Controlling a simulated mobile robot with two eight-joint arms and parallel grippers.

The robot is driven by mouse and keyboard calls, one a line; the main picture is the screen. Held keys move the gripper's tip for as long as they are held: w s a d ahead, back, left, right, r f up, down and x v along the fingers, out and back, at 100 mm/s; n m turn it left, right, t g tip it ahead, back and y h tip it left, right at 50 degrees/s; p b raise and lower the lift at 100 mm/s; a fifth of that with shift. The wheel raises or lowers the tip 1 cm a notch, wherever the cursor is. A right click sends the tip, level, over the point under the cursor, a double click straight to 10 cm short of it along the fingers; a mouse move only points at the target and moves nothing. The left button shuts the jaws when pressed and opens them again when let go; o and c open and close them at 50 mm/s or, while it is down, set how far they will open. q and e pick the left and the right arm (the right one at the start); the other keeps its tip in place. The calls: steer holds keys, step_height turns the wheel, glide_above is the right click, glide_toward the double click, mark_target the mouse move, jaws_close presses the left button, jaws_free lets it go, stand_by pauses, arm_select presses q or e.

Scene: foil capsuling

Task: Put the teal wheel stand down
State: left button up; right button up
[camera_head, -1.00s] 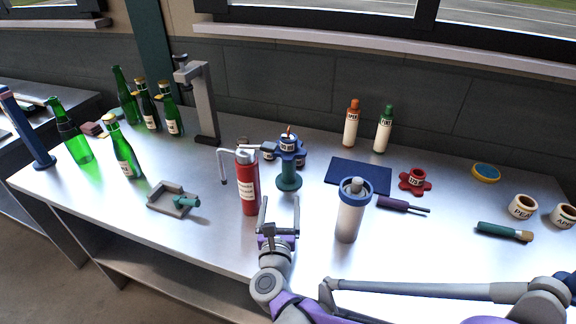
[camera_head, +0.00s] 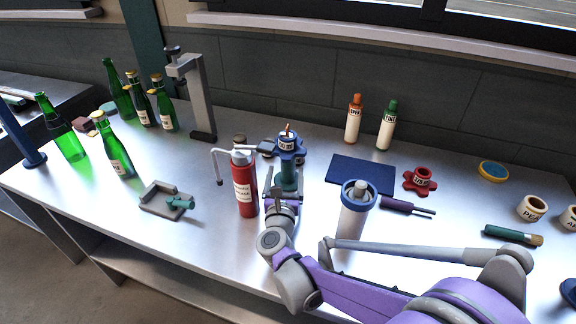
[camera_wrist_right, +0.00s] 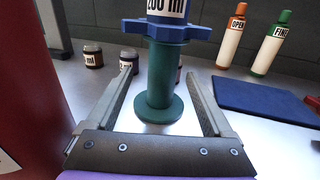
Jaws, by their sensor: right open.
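The teal wheel stand (camera_head: 289,180) stands upright on the steel bench, and it also shows in the right wrist view (camera_wrist_right: 160,78). A blue wheel-shaped piece (camera_head: 289,148) with a small labelled pot sits on its top. My right gripper (camera_head: 284,190) is open at the near side of the stand. In the right wrist view its fingers (camera_wrist_right: 162,85) point at the stand, one on each side of the column, with gaps on both sides. The stand's round foot rests on the bench top. My left gripper is not in view.
A red fire-extinguisher-like bottle (camera_head: 243,190) stands close left of my gripper. A white cylinder with a blue rim (camera_head: 352,215) stands to the right. Behind lie a dark blue mat (camera_head: 360,174), a red wheel (camera_head: 420,181) and small jars (camera_wrist_right: 92,57). Green bottles (camera_head: 113,148) stand at the left.

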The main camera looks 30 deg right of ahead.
mark_target(288, 168)
steer(key=x, duration=0.4)
steer(key=shift+w+d+r, duration=0.1)
steer(key=shift+d+r, duration=0.1)
steer(key=shift+d, duration=0.05)
jaws_close()
